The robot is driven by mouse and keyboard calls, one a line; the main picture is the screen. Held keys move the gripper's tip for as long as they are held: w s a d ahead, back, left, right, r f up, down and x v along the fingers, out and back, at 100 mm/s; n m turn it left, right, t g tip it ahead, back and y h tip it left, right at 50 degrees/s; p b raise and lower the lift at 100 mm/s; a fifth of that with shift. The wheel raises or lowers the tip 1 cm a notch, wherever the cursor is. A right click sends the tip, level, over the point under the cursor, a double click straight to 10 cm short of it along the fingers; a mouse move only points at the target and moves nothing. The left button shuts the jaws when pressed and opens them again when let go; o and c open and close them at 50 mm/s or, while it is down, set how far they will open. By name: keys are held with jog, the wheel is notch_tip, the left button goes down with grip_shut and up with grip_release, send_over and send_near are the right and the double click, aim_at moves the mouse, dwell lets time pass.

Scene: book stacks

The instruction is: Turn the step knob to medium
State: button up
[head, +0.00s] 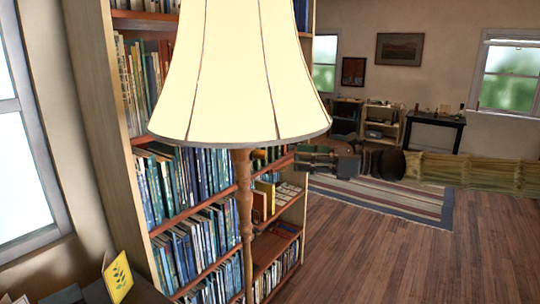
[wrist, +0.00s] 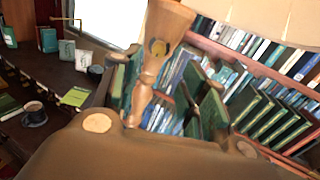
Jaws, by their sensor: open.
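A floor lamp with a cream shade (head: 243,75) and a turned wooden stem (head: 244,195) stands in front of a bookcase in the head view. In the wrist view, the stem widens at its top (wrist: 172,20), and a small brass-coloured round part, likely the step knob (wrist: 158,50), sits on it. Its setting cannot be read. In the head view the knob cannot be made out. My gripper (head: 300,157) is open and empty, to the right of the stem, pointing left, apparently clear of it. In the wrist view the stem shows between my gripper's (wrist: 164,76) fingers, beyond them.
The bookcase (head: 110,130) full of books stands behind the lamp. In the wrist view, a dark table (wrist: 65,78) holds a cup (wrist: 34,112) and several books. The wooden floor (head: 370,255) at right is clear, with a striped rug (head: 385,203) behind.

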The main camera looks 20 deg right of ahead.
aim_at(260, 154)
jog(key=p+x, duration=0.1)
jog(key=x, duration=0.9)
jog(key=shift+p, duration=0.35)
jog(key=shift+c, duration=0.3)
grip_shut()
